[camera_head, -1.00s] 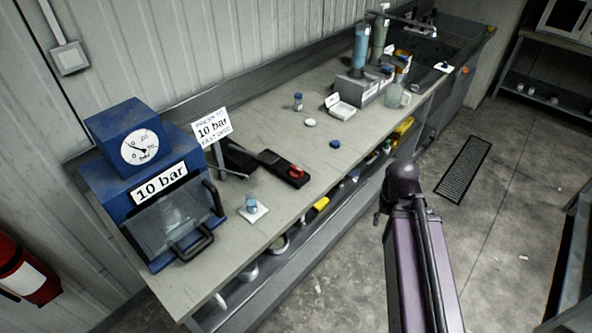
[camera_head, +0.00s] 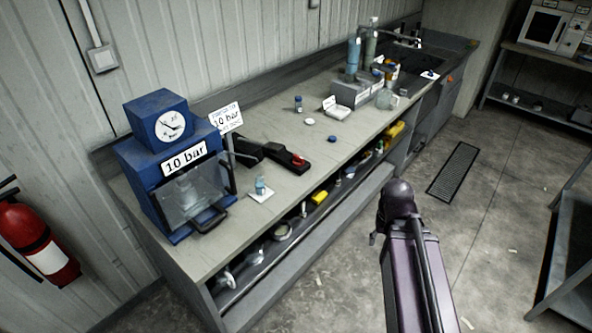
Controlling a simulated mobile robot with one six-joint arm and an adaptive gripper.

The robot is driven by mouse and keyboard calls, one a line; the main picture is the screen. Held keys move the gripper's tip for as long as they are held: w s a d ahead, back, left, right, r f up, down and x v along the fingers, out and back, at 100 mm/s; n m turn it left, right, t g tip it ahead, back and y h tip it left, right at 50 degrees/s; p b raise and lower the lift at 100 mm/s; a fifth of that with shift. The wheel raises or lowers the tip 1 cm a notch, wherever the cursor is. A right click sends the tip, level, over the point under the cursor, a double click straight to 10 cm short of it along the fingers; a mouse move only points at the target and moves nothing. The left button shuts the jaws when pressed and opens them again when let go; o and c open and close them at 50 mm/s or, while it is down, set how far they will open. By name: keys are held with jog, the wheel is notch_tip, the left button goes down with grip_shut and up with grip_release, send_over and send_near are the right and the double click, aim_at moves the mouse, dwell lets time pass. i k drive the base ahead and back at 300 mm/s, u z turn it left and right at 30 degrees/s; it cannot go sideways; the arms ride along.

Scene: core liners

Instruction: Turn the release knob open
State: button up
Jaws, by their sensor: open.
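A red knob (camera_head: 299,160) sits on the end of a black unit (camera_head: 283,156) on the workbench, right of the blue press. I take it for the release knob; its turn position is too small to read. The blue press (camera_head: 152,172) has a round gauge (camera_head: 171,126), a "10 bar" label and a clear front door (camera_head: 195,192) with a dark handle. A pale shape shows behind the door. My arm rises at lower right, over the floor in front of the bench, apart from the knob. My gripper cannot be made out.
A small blue-capped bottle (camera_head: 260,186) stands on a white square at the bench front. A sign (camera_head: 226,118) stands behind the black unit. Bottles and a jug (camera_head: 386,99) stand farther back. The shelf below holds several items. A fire extinguisher (camera_head: 37,242) hangs at left. The floor at right is mostly clear.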

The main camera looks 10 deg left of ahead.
aim_at(297, 161)
jog(key=k, duration=0.7)
jog(key=z, duration=0.55)
jog(key=i, duration=1.5)
jog(key=u, duration=0.35)
jog(key=i, duration=0.65)
jog(key=u, duration=0.4)
